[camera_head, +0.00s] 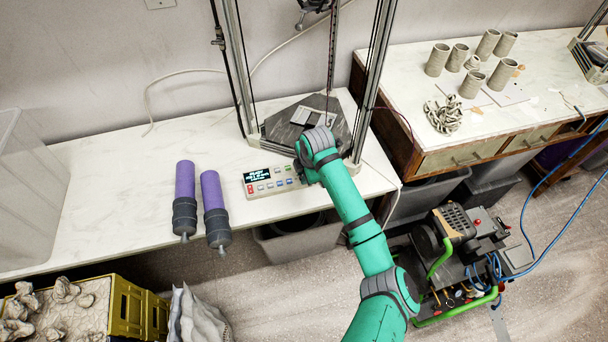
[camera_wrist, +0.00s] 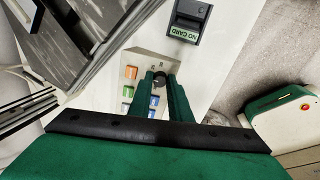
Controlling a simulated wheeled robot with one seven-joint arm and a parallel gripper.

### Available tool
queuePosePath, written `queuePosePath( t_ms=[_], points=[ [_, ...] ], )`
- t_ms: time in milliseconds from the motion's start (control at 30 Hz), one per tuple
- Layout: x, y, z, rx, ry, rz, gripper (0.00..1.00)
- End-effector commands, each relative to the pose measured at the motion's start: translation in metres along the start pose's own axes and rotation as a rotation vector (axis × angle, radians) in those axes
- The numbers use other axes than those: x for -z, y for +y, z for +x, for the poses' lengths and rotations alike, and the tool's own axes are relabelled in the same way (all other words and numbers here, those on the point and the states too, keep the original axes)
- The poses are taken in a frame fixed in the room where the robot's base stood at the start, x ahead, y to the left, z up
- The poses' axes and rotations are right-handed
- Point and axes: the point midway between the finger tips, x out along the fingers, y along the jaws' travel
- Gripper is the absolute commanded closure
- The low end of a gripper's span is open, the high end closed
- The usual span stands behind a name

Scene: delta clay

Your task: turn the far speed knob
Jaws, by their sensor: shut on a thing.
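The control panel (camera_head: 268,182) is a small pale box with a lit dark display and coloured buttons, on the white table below the printer's dark base. My green arm covers its right end in the head view, so the knobs there are hidden. My gripper is shut on a small black knob (camera_wrist: 160,75) near the panel's end. The knob's pointer and angle are too small to tell. Another knob cannot be made out.
A black card reader (camera_wrist: 188,20) marked NO CARD sits beyond the panel. Two purple cartridges (camera_head: 185,181) (camera_head: 211,190) lie left of it. Printer posts (camera_head: 372,80) rise close by my arm. A grey bin (camera_head: 290,240) stands below the table edge.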

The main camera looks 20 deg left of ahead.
Motion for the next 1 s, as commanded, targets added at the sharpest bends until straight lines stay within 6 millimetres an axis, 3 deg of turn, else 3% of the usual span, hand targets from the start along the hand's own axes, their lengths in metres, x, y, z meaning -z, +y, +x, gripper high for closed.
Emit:
queuePosePath(
  t_ms=[1000],
  points=[
    [0.0024,-0.0008,0.0001,-0.051,0.002,0.905,1.0]
  ],
)
